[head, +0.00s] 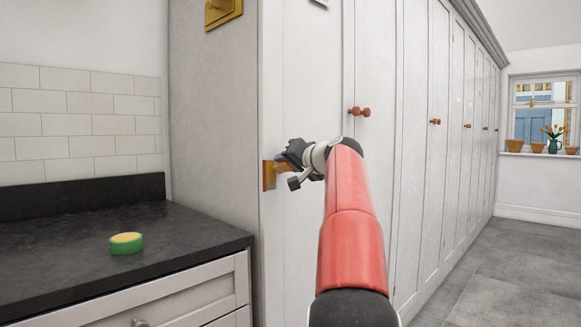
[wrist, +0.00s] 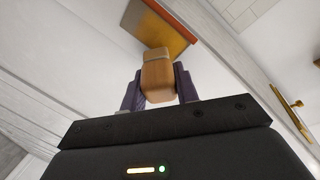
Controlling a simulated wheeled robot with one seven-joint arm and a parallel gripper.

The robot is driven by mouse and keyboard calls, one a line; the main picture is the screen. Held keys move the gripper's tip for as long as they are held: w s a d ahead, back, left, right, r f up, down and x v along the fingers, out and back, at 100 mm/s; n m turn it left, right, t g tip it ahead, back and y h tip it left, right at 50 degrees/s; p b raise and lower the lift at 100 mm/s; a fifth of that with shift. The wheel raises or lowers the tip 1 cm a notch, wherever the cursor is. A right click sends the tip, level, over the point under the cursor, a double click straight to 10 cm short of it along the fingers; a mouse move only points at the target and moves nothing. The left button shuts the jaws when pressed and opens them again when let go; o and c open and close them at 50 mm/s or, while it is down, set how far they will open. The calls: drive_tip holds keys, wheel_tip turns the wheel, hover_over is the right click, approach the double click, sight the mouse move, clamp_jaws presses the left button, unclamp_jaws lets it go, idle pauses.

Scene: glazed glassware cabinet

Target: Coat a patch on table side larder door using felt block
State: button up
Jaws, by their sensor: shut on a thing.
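The felt block (wrist: 157,80) shows in the wrist view as a wooden body with a duller tan end. My gripper (wrist: 158,73) is shut on it, one dark purple finger on each side. The block's far end points at an orange-brown patch (wrist: 165,22) and overlaps it; I cannot tell if they touch. In the head view the patch (head: 269,175) sits near the left edge of the near larder door (head: 303,80), just left of my gripper (head: 286,162). The block is mostly hidden there by my gripper.
A green and yellow sponge (head: 126,243) lies on the dark worktop (head: 60,258) at the left. A brass plate with a knob (head: 222,12) is above on the cabinet side. A wooden knob (head: 360,112) sticks out right of my gripper. The floor (head: 500,275) at right is clear.

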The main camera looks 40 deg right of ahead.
sight(281, 165)
drive_tip(key=shift+s+a+b, duration=0.2)
drive_tip(key=shift+a+b, duration=0.9)
drive_tip(key=shift+a, duration=1.3)
drive_tip(key=shift+s+d+f+b, duration=0.15)
drive_tip(key=shift+s+b, duration=0.45)
drive_tip(key=shift+s, duration=0.45)
drive_tip(key=shift+s+d+b, duration=0.1)
drive_tip(key=shift+s+b, duration=0.6)
drive_tip(key=shift+s, duration=1.25)
drive_tip(key=s+b, duration=0.1)
drive_tip(key=s, duration=0.2)
drive_tip(key=shift+d, duration=0.15)
